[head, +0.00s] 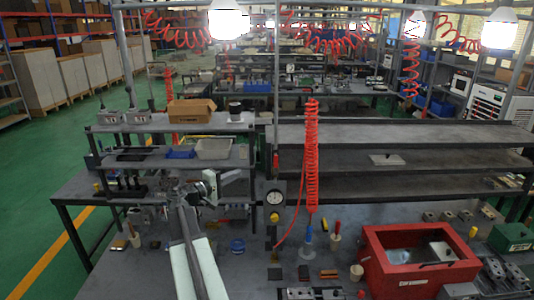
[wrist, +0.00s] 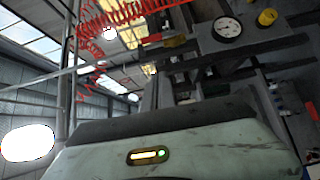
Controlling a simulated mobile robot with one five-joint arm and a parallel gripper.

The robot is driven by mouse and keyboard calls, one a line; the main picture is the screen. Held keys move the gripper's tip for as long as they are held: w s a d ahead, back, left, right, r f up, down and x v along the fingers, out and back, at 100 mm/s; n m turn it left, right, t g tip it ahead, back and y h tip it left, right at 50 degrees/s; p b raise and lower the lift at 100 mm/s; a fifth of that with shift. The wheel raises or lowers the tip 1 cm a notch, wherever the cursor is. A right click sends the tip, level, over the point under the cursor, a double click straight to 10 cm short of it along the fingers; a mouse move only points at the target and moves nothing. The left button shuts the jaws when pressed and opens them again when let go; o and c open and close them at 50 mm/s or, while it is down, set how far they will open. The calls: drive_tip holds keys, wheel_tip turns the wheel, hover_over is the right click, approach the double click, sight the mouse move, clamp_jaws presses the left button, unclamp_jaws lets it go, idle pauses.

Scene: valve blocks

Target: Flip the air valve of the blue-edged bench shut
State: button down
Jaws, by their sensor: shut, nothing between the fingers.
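A round white pressure gauge (head: 274,197) is on the post of the near bench, and it also shows in the wrist view (wrist: 228,28). A yellow knob (head: 274,217) is just below it, also in the wrist view (wrist: 267,17). A small red upright part (head: 276,160) sits above the gauge and shows as a red bar in the wrist view (wrist: 176,40); I cannot tell if it is the valve lever. No blue edge is clear on this bench. My gripper (head: 236,176) is shut and empty, left of the gauge and apart from it. Its fingertips are hard to make out.
A red coiled hose (head: 312,155) hangs right of the gauge. The bench top holds a red open box (head: 418,262), a green box (head: 512,237) and small parts. A cardboard box (head: 190,111) and a grey tray (head: 214,149) stand on the left shelves. Green floor is free at left.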

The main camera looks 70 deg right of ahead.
drive_tip(key=shift+s+d+r+g, duration=0.3)
drive_tip(key=shift+s+d+r, duration=0.05)
drive_tip(key=shift+r, duration=0.1)
drive_tip(key=shift+d, duration=0.1)
approach(276, 166)
drive_tip(key=w+d+r, duration=0.2)
drive_tip(key=w+d, duration=0.1)
drive_tip(key=d, duration=0.1)
drive_tip(key=s+d, duration=0.1)
drive_tip(key=s, duration=0.1)
drive_tip(key=s+d, duration=0.1)
drive_tip(key=s, duration=0.1)
drive_tip(key=shift+d, duration=0.15)
